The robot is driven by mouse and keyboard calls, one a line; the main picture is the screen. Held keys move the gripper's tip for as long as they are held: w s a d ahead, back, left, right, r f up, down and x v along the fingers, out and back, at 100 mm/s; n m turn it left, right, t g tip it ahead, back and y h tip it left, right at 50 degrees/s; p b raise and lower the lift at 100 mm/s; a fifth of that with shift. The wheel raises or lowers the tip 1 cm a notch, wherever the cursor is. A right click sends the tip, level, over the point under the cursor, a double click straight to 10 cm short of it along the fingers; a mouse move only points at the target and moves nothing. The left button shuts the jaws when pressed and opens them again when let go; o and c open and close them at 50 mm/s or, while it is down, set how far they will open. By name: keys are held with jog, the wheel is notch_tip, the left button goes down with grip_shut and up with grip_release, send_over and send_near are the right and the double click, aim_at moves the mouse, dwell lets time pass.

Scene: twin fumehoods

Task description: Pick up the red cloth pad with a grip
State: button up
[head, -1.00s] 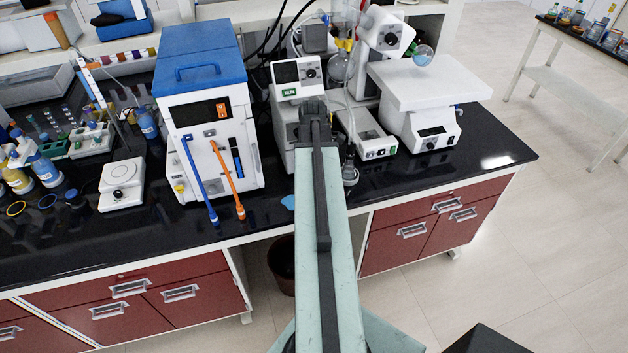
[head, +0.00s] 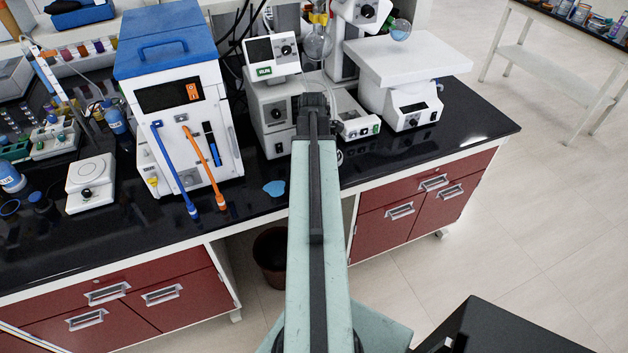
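I see no red cloth pad in the head view. A flat light-blue patch (head: 274,188), perhaps a cloth pad, lies on the black bench top near its front edge, just left of my arm. My arm reaches out over the bench. The dark end of the arm, at my gripper (head: 314,104), is in front of the white instruments. The fingers are hidden or too dark to make out, so I cannot tell whether they are open or shut.
A blue-topped white machine (head: 181,105) stands left of the patch. A white boxy instrument (head: 270,105) stands behind it. A white balance-like device (head: 409,80) is at right. A dark bin (head: 270,258) sits under the bench. Bench top at the right end is clear.

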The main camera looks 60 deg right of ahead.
jog(key=shift+f, duration=0.9)
jog(key=shift+r, duration=0.2)
jog(key=c, duration=1.5)
jog(key=shift+o, duration=0.2)
notch_tip(320, 180, up, 10)
jog(key=p, duration=1)
jog(key=shift+r, duration=0.15)
